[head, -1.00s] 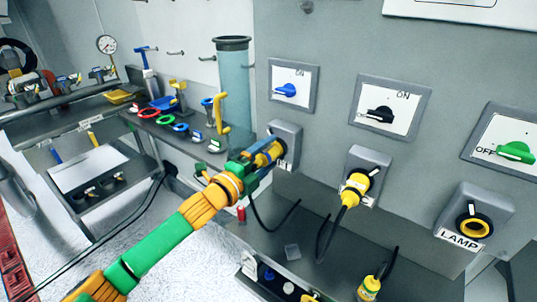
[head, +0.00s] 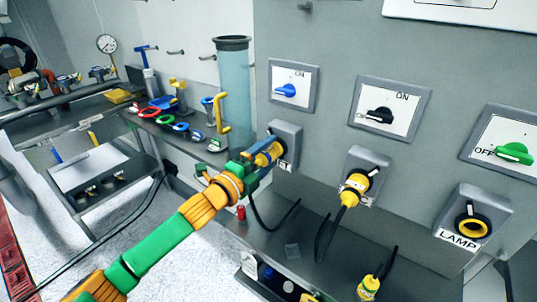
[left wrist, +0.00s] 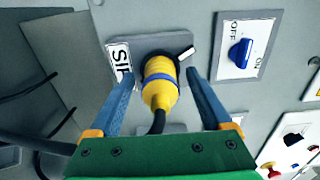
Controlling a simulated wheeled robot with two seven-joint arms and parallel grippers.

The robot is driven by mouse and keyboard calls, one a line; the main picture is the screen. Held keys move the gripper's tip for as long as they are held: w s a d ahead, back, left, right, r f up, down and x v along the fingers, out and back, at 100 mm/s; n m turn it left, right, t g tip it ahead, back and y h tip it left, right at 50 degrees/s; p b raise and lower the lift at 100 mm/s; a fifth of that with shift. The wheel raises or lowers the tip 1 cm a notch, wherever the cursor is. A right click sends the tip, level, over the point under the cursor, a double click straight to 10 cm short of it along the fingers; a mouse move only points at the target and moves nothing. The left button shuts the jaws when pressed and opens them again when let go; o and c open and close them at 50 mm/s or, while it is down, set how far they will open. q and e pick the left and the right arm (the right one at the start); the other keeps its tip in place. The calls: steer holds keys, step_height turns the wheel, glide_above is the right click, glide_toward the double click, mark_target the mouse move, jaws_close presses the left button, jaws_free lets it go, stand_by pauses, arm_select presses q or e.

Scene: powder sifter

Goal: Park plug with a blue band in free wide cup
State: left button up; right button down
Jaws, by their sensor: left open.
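The yellow plug with a blue band (left wrist: 162,80) sits in a wall socket beside a partly visible "SI" label, with its black cord hanging down. My left gripper (left wrist: 157,75) is open, with one blue finger on each side of the plug and gaps visible in the left wrist view. In the head view, my left gripper (head: 262,158) hides most of this plug. Several dark cups (head: 107,184) stand on a low shelf at the left; their widths are hard to judge. My right gripper is not in view.
Another yellow plug (head: 354,188) sits in the middle socket. The lamp socket (head: 473,227) shows no plug. A yellow plug (head: 369,288) stands near the bottom edge. A clear cylinder (head: 235,95) and a ledge with coloured parts (head: 180,127) lie left of the panel.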

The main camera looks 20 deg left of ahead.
mark_target(255, 165)
arm_select(q)
steer(key=shift+c, duration=0.2)
jaws_close()
steer(key=shift+s+f, duration=0.1)
steer(key=shift+f, duration=0.1)
steer(key=shift+r+p+v, duration=0.2)
steer(key=shift+p+v, duration=0.1)
steer(key=shift+v, duration=0.9)
steer(key=shift+s+a, duration=0.15)
steer(key=shift+s, duration=0.1)
steer(key=shift+v, duration=1.45)
